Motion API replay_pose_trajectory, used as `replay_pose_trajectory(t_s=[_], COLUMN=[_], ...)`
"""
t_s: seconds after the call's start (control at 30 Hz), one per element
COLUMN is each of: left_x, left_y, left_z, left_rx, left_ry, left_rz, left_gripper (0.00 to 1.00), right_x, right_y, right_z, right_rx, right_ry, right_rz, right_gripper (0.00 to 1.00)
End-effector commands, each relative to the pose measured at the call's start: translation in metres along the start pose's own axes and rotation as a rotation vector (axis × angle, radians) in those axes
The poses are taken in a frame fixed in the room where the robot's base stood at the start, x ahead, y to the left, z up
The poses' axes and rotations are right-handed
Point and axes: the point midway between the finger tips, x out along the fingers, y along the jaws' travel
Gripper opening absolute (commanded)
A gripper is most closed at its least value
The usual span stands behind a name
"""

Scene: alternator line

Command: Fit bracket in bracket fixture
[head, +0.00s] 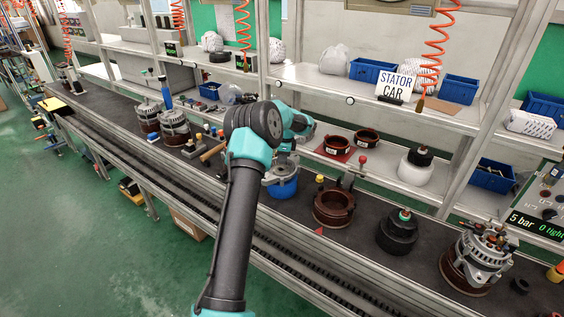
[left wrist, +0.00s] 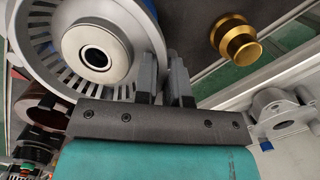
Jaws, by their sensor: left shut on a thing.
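The bracket, a light grey finned ring with a hub, shows large at the upper left of the left wrist view (left wrist: 70,68). My left gripper (left wrist: 166,65) is shut on its rim. In the head view my left gripper (head: 287,152) is beyond my arm, partly hidden by it, with the grey bracket (head: 279,172) below. Directly under the bracket is a blue round base (head: 283,188), which looks like the bracket fixture. I cannot tell whether the bracket is seated in it or just above. My right gripper is in neither view.
A brown ring fixture (head: 333,208), a black round part (head: 397,233) and an alternator (head: 476,262) stand to the right on the bench. More alternators (head: 174,127) stand to the left. A brass knob (left wrist: 238,40) and a grey flanged part (left wrist: 280,113) show near the gripper.

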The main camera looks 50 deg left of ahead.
Motion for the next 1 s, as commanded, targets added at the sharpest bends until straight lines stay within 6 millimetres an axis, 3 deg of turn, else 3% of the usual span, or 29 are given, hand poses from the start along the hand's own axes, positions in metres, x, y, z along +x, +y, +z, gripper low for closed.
replay_pose_trajectory(t_s=[0.2, 0.47, 1.0], left_x=[-0.027, -0.028, -0.036], left_y=[-0.001, 0.024, 0.112], left_z=[0.003, 0.003, 0.0], left_rx=[-0.002, 0.0, 0.001], left_ry=[0.001, 0.001, 0.001], left_rz=[-0.005, -0.001, -0.001], left_gripper=[0.0, 0.0, 0.0], right_x=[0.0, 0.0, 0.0], right_y=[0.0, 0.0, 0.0], right_z=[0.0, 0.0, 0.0], right_rx=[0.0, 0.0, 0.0], right_ry=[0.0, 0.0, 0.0], right_rz=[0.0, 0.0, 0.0], right_gripper=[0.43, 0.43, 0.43])
